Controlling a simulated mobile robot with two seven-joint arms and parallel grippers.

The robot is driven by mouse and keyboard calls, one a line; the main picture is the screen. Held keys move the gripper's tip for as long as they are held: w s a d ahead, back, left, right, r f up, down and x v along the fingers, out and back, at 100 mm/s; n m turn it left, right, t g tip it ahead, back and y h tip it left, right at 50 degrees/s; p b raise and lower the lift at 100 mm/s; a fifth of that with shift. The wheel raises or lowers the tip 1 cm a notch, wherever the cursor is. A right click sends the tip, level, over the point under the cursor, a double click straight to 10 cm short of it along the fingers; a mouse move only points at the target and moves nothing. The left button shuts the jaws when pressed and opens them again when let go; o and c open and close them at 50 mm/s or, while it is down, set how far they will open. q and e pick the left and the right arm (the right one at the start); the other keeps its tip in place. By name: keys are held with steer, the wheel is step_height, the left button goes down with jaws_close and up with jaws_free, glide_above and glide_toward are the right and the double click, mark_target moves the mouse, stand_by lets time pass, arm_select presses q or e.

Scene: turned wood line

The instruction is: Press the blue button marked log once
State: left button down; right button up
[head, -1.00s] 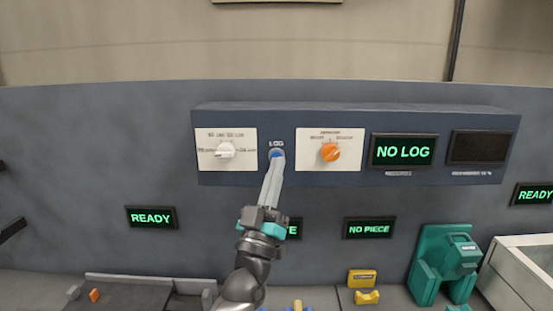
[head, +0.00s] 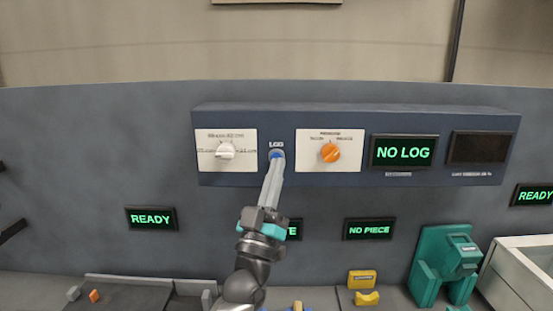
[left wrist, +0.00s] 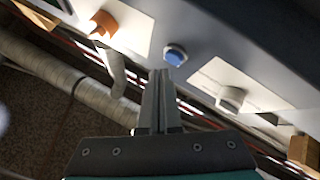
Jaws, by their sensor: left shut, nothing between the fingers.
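The blue button (head: 277,154) sits on the dark blue panel (head: 280,179) under the word LOG. It also shows in the left wrist view (left wrist: 175,55) as a blue cap in a pale ring. My left gripper (head: 275,164) is shut and empty, its fingertips just below the button in the head view. In the left wrist view the fingertips (left wrist: 159,72) lie close to the button, with a small gap in the picture; contact cannot be told. The panel's display (head: 403,151) reads NO LOG. My right gripper is not in view.
A white knob (head: 225,150) is left of the button and an orange knob (head: 330,152) right of it. A dark blank display (head: 482,147) is at the panel's right. Below are READY (head: 151,218) and NO PIECE (head: 369,228) displays and a teal machine (head: 430,265).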

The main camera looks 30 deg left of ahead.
arm_select(q)
steer(key=shift+w, duration=0.1)
stand_by(0.7)
steer(key=shift+w+a, duration=0.25)
steer(key=shift+w, duration=0.05)
steer(key=shift+w+a, duration=0.2)
steer(key=shift+w, duration=0.1)
stand_by(0.7)
stand_by(0.3)
steer(key=shift+s+d, duration=0.45)
steer(key=shift+s, duration=0.2)
steer(key=shift+p, duration=0.3)
steer(key=s+d, duration=0.1)
steer(key=s+p, duration=0.1)
steer(key=s, duration=0.1)
steer(key=s+d+p, duration=0.1)
steer(key=shift+s+d, duration=0.15)
steer(key=shift+d, duration=0.15)
